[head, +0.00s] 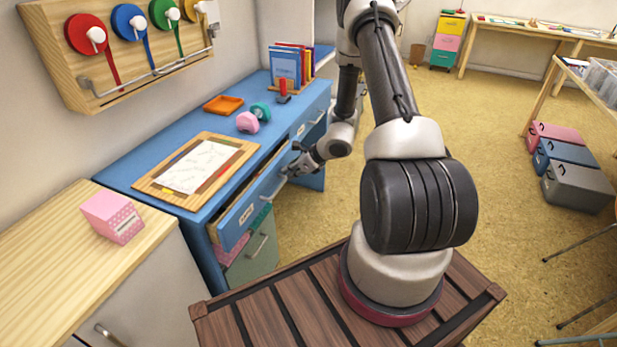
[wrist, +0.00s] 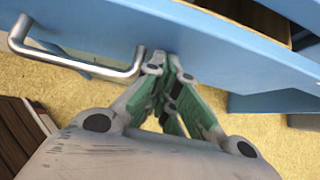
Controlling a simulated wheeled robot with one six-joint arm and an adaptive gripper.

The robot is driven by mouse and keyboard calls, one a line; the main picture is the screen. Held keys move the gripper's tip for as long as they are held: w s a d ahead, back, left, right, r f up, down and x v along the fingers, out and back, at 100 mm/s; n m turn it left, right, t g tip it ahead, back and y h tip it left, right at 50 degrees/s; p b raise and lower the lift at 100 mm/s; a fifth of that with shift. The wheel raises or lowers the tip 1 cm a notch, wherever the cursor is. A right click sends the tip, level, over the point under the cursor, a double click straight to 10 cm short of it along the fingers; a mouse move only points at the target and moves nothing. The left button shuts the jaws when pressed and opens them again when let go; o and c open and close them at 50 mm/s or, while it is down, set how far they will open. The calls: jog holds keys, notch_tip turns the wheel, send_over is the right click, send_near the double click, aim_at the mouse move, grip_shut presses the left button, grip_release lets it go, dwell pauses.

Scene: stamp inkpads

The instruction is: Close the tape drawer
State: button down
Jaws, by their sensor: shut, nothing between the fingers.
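The blue desk (head: 125,172) has a drawer (head: 238,217) that stands pulled out, its front angled toward me and its wooden inside partly showing behind. A small label is on its front, too small to read surely. Its silver bar handle (head: 272,188) also shows at left in the wrist view (wrist: 75,62). My gripper (head: 287,172) is at the front of this drawer, right of the handle. In the wrist view my gripper (wrist: 160,62) is shut and empty, its tips close against the blue front beside the handle's end; contact is not certain.
A second desk drawer (head: 310,122) farther along sits flush. A drawing board (head: 160,190), pink tape dispenser (head: 247,122) and orange tray (head: 223,104) lie on the desk. A grey-green drawer unit (head: 252,258) stands below.

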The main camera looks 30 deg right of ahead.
aim_at(281, 164)
jog(key=w+a, duration=0.1)
jog(key=w, duration=0.1)
jog(key=w+a, duration=0.2)
jog(key=shift+a, duration=0.15)
jog(key=shift+w, duration=0.15)
jog(key=shift+a+r, duration=0.1)
jog(key=shift+r, duration=0.05)
